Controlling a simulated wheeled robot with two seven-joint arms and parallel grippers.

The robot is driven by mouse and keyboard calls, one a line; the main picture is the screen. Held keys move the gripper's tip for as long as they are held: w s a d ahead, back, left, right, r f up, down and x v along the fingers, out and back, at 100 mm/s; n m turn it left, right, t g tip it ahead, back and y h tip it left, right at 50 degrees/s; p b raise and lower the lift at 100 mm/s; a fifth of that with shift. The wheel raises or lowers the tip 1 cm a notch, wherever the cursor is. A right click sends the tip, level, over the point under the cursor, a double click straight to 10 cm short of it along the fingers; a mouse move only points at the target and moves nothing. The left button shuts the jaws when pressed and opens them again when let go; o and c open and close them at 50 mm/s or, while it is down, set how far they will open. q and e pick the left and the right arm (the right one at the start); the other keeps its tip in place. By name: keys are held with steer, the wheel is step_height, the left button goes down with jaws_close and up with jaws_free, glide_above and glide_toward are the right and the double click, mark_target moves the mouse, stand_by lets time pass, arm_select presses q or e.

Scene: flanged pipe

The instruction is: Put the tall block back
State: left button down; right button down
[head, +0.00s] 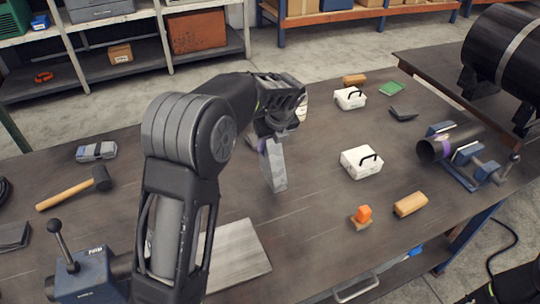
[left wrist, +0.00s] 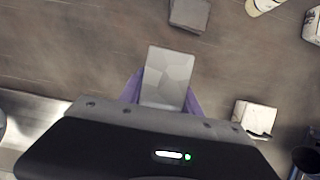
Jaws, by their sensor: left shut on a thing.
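The tall block (head: 274,168) is a grey, faceted, upright-looking slab in the middle of the head view. My left gripper (head: 268,146) is shut on its upper part, and the block hangs down over the table. I cannot tell whether its lower end touches the tabletop. In the left wrist view the block's grey end (left wrist: 167,76) shows between the purple fingers of my left gripper (left wrist: 165,98). My arm hides part of the table behind it. My right gripper is not in view.
A pale flat plate (head: 238,254) lies at the table's front. White boxes (head: 361,162) (head: 350,98), an orange-topped piece (head: 362,214) and a wooden block (head: 410,204) lie to the right. A clamped pipe (head: 445,146) is farther right. A mallet (head: 78,188) and vise (head: 88,277) are left.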

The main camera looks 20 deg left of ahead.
arm_select(q)
steer(key=shift+f+b, duration=1.3)
steer(key=shift+f, duration=1.05)
steer(key=shift+f, duration=0.15)
steer(key=c, duration=0.8)
jaws_free()
steer(key=shift+c, duration=0.2)
steer(key=shift+r, duration=0.4)
steer(key=p+v, duration=0.3)
steer(key=v, duration=0.2)
steer(key=shift+s+d+r, duration=0.15)
steer(key=shift+r, duration=0.15)
steer(key=v, duration=0.5)
steer(key=shift+s+d+r, duration=0.15)
steer(key=shift+d+r, duration=0.05)
steer(key=shift+r, duration=0.1)
